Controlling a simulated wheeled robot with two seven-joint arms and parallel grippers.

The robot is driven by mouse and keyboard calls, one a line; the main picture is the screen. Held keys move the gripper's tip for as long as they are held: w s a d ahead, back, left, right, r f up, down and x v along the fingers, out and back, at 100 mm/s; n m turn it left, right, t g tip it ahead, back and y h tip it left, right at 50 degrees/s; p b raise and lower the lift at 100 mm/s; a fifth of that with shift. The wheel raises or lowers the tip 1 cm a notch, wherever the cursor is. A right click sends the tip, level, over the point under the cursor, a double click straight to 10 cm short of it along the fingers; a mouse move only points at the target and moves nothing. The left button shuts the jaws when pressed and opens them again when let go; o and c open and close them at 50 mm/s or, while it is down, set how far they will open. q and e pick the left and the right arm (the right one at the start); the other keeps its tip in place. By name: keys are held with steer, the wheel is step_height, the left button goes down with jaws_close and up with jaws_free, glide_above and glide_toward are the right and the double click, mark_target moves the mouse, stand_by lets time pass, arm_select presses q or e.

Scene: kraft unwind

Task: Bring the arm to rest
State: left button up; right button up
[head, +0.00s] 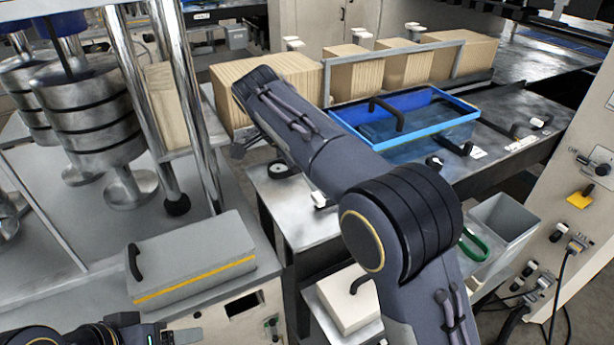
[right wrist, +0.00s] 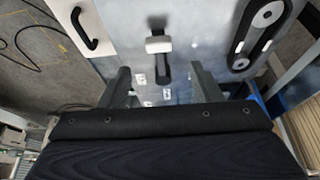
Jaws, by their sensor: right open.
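My right arm (head: 325,150) crosses the middle of the head view, from the lower right up toward the wooden blocks. Its gripper is hidden there behind the arm. In the right wrist view my right gripper (right wrist: 160,72) is open, with its two fingers apart. A dark lever with a white top (right wrist: 159,45) shows between and beyond the fingers, over a grey metal surface (right wrist: 205,30). I cannot tell its distance, and nothing is seen held.
A blue-rimmed tray (head: 455,97) and wooden blocks (head: 285,75) stand behind my right arm. A grey case with a yellow stripe (head: 190,260) lies at lower left, near steel posts (head: 125,75) and stacked metal discs (head: 95,115). A grey bin (head: 505,222) is at right.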

stand_by(0.3)
steer(key=s+d+n+y, duration=0.25)
steer(key=s+d, duration=0.25)
steer(key=d, duration=0.4)
steer(key=s+d+n+y, duration=0.25)
steer(key=s+d, duration=0.25)
steer(key=d, duration=0.4)
steer(key=s+d+f+n+t+y, duration=0.1)
steer(key=s+f+n, duration=0.2)
steer(key=s, duration=0.7)
steer(key=s+f+n+t+y, duration=0.1)
steer(key=s+f+n+t, duration=0.1)
steer(key=s, duration=0.9)
step_height(320, 180, down, 2)
steer(key=shift+s+d+f+n+t+y, duration=0.3)
steer(key=shift+d+n+y, duration=0.1)
steer(key=shift+n, duration=0.3)
